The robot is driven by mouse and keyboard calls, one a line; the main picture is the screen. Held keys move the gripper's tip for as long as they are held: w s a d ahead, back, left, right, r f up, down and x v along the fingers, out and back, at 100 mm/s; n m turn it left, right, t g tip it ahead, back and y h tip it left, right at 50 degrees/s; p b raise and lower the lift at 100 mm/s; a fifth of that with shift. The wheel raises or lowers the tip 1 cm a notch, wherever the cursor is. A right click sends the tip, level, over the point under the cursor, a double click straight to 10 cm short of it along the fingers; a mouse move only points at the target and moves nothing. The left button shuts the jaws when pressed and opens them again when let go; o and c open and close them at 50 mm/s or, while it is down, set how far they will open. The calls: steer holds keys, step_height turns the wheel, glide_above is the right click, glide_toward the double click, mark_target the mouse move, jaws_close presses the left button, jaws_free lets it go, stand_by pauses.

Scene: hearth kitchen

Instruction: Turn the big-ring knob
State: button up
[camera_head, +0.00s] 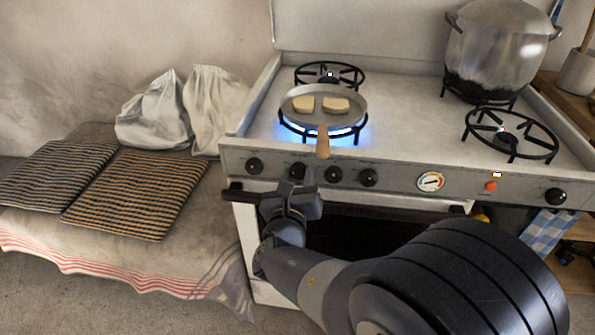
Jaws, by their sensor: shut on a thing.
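The stove's control panel (400,184) carries several black knobs along its front. My gripper (300,181) is at the second knob from the left (297,169), shut on it and hiding most of it. The leftmost knob (255,165), the third knob (333,174) and the fourth knob (368,177) are clear of my gripper. Another knob (555,196) is at the far right. Knob labels are too small to read. The front left ring (284,127) burns with a blue flame under a pan (298,114).
The pan holds two pale pieces, and its wooden handle (323,143) sticks out over the panel above my gripper. A large pot (497,50) stands on the back right ring. The front right ring (540,142) is empty. A towel rail or oven handle (236,191) runs below the panel.

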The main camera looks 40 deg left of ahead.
steer(key=shift+n+p, duration=0.3)
steer(key=shift+n, duration=0.3)
steer(key=o, duration=1)
steer(key=shift+s, duration=0.1)
steer(key=p+v, duration=0.1)
steer(key=v, duration=0.9)
steer(key=shift+s+d, duration=0.25)
steer(key=shift+d, duration=0.05)
